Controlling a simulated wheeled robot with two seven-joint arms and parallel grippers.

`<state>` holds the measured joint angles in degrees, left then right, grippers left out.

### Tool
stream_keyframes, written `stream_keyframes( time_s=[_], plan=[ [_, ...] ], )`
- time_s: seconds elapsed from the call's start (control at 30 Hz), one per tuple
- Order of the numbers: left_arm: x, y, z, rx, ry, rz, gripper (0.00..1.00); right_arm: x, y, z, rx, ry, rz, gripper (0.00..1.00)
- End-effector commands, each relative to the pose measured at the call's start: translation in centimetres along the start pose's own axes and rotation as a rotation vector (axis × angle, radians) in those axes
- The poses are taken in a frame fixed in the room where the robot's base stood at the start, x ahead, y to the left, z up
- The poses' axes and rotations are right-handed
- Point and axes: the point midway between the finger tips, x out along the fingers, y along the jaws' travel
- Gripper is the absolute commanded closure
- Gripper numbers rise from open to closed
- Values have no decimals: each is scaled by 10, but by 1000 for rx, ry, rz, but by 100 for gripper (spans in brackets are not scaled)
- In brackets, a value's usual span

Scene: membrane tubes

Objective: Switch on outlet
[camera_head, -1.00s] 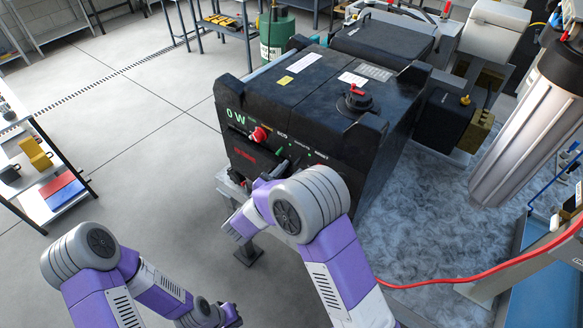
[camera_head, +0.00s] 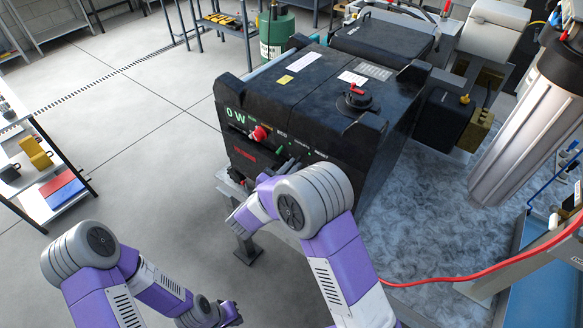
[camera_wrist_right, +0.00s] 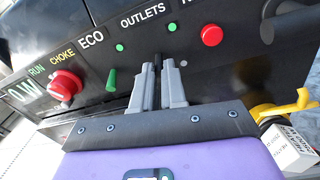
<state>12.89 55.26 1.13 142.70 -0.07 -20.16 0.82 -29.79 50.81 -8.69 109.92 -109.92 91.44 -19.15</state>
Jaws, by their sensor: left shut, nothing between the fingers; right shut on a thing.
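The black generator (camera_head: 330,100) stands on a platform, its front panel facing the lower left. In the right wrist view, the OUTLETS label (camera_wrist_right: 143,20) is above my right gripper (camera_wrist_right: 158,68). The right gripper is at the panel, its grey fingers shut on a small dark part below that label, apparently the outlet switch. The fingers hide most of it. A green lamp (camera_wrist_right: 172,27) shows beside the label. In the head view my right arm covers its gripper's fingertips. My left gripper (camera_head: 230,314) is low at the bottom, away from the generator, shut and empty.
Left of the right gripper are a green ECO lever (camera_wrist_right: 111,81) and a red choke knob (camera_wrist_right: 65,84). To its right are a red button (camera_wrist_right: 212,36) and a yellow handle (camera_wrist_right: 288,105). A red cable (camera_head: 470,275) crosses at the right.

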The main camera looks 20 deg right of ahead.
Motion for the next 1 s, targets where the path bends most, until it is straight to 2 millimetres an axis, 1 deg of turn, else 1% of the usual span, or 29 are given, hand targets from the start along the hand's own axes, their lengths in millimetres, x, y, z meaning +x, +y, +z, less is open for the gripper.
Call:
stream_keyframes(
  time_s=[0.27, 0.7, 1.0],
  plan=[
    [-20, 8, 1, 0, 0, 0, 100, -1, 2, 11, 8, 122, -22, 100],
    [-63, 24, 3, 0, 0, 0, 100, 0, 5, 28, 29, 444, -83, 100],
    [-81, 30, 4, 0, 0, 0, 100, 3, 6, 33, 36, 584, -109, 100]
  ],
)
